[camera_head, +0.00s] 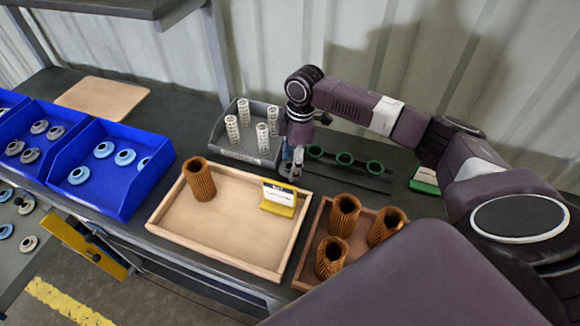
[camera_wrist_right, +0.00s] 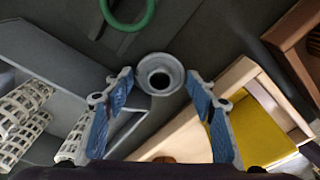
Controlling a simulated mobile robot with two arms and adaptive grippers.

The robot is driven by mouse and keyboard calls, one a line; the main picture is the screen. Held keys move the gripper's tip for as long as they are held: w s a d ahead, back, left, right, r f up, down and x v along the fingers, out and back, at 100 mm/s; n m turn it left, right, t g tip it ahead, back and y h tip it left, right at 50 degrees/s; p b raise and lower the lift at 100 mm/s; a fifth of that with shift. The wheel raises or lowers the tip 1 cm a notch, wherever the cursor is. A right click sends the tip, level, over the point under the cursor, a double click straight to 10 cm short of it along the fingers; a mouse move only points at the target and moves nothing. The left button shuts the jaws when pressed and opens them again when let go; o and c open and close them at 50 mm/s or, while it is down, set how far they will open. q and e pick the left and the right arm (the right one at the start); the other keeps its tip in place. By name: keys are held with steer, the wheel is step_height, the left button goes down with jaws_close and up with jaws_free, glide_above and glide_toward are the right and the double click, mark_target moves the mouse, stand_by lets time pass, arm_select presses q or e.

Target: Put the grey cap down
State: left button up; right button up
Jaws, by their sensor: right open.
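The grey cap (camera_wrist_right: 160,75) is a round ring with a dark centre hole. It appears to rest on the dark bench top between the grey bin and the light wooden tray. In the head view the cap (camera_head: 286,170) shows partly beside my right gripper (camera_head: 297,158). In the wrist view the blue-padded fingers of my right gripper (camera_wrist_right: 159,78) are spread on either side of the cap, with visible gaps. The gripper points down and holds nothing. My left gripper is not in view.
A grey bin (camera_head: 218,148) holds white mesh cores. The wooden tray (camera_head: 225,252) holds a brown pleated filter (camera_head: 199,180) and a yellow card holder (camera_head: 279,199). Green rings (camera_head: 344,159) lie to the right. A brown tray (camera_head: 305,262) holds three filters. Blue bins (camera_head: 110,165) hold caps.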

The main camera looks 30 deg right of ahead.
steer(key=shift+f, duration=0.25)
steer(key=c, duration=0.6)
steer(key=shift+r, duration=0.1)
steer(key=shift+c, duration=0.2)
